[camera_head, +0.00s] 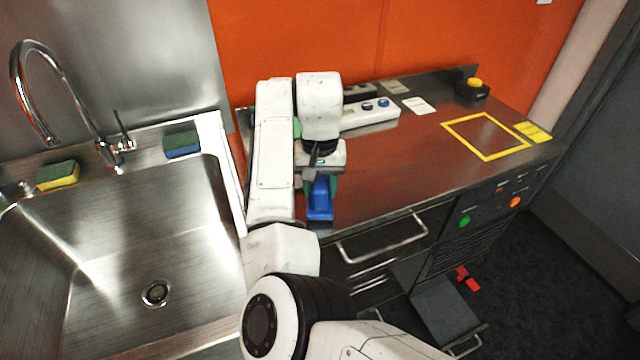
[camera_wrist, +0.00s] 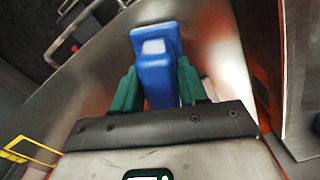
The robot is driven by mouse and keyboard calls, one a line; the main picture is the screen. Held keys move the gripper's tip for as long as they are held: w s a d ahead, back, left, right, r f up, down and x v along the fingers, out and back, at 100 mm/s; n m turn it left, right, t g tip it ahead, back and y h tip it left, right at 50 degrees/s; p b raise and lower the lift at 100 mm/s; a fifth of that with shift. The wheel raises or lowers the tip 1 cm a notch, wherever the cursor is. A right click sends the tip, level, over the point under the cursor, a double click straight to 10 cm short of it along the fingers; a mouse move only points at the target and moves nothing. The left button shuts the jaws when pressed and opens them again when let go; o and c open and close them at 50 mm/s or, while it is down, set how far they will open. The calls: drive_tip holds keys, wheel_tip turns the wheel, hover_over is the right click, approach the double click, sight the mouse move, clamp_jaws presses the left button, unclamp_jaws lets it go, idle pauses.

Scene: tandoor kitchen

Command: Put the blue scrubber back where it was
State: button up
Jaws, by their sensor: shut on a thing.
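The blue scrubber (camera_head: 320,199) is held in my gripper (camera_head: 321,184), over the front part of the steel counter (camera_head: 420,155) just right of the sink. In the wrist view the blue scrubber (camera_wrist: 156,62) sits between the two green fingers of my gripper (camera_wrist: 157,86), which are shut on it. It has a wider blue end and a pale patch on its upper face. I cannot tell whether its lower end touches the counter. My arm hides part of the counter behind and left of it.
A yellow outlined square (camera_head: 486,136) on the counter is empty. Behind stand a white box with blue knobs (camera_head: 370,112) and a yellow button (camera_head: 474,84). A blue-green sponge (camera_head: 182,145) and a yellow-green sponge (camera_head: 58,175) lie on the rim of the sink (camera_head: 120,250). A faucet (camera_head: 60,95) rises there.

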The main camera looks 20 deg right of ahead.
drive_tip(key=o, duration=1.1)
drive_tip(key=shift+f, duration=0.1)
wheel_tip(320, 180, up, 12)
drive_tip(key=shift+r+p, duration=0.15)
drive_tip(key=shift+p, duration=0.25)
